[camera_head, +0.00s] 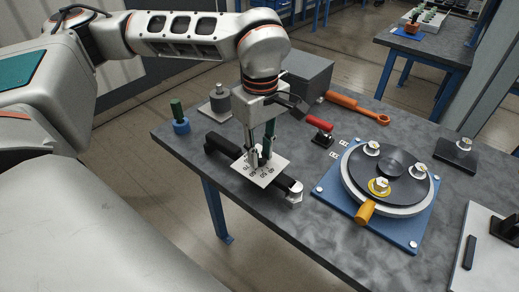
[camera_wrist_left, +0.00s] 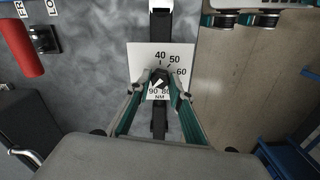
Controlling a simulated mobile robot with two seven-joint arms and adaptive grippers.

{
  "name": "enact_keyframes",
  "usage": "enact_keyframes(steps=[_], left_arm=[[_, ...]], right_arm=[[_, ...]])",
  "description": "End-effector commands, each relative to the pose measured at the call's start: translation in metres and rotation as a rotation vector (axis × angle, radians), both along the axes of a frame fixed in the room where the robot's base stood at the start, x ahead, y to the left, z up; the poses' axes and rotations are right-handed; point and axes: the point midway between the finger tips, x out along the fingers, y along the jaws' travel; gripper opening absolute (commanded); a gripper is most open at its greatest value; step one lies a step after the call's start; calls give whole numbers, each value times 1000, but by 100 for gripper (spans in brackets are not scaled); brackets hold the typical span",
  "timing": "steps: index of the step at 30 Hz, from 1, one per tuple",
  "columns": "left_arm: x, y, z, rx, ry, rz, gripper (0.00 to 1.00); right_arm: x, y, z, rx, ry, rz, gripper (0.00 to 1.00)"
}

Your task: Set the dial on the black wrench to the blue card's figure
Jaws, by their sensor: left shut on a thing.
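The black wrench (camera_head: 225,147) lies on the grey table with a white dial plate (camera_head: 249,176) across its middle. In the left wrist view the dial plate (camera_wrist_left: 140,62) shows 40, 50, 60, 80, 90 and NM; other figures are hidden by my fingers. My left gripper (camera_head: 262,158) points down over the plate. It is shut on the dial's black knob (camera_wrist_left: 158,76), which carries a white pointer mark (camera_wrist_left: 157,84). The mark seems to slant to the upper right, but its exact figure cannot be read. I cannot make out a blue card. My right gripper is not in view.
A green-and-blue piece (camera_head: 180,124) stands at the left edge.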

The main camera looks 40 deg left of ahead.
Motion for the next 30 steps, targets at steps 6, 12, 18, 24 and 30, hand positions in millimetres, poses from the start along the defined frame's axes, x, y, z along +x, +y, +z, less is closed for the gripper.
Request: enact_keyframes(steps=[6, 12, 18, 24, 30], left_arm=[[-1, 0, 1, 0, 1, 207, 0], [-1, 0, 1, -1, 1, 397, 0], [-1, 0, 0, 0, 1, 586, 0], [-1, 0, 0, 0, 1, 776, 0], [-1, 0, 0, 0, 1, 966, 0]], right_arm=[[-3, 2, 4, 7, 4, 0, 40], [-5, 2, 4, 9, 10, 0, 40], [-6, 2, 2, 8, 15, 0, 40], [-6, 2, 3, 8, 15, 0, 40], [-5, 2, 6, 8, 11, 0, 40]])
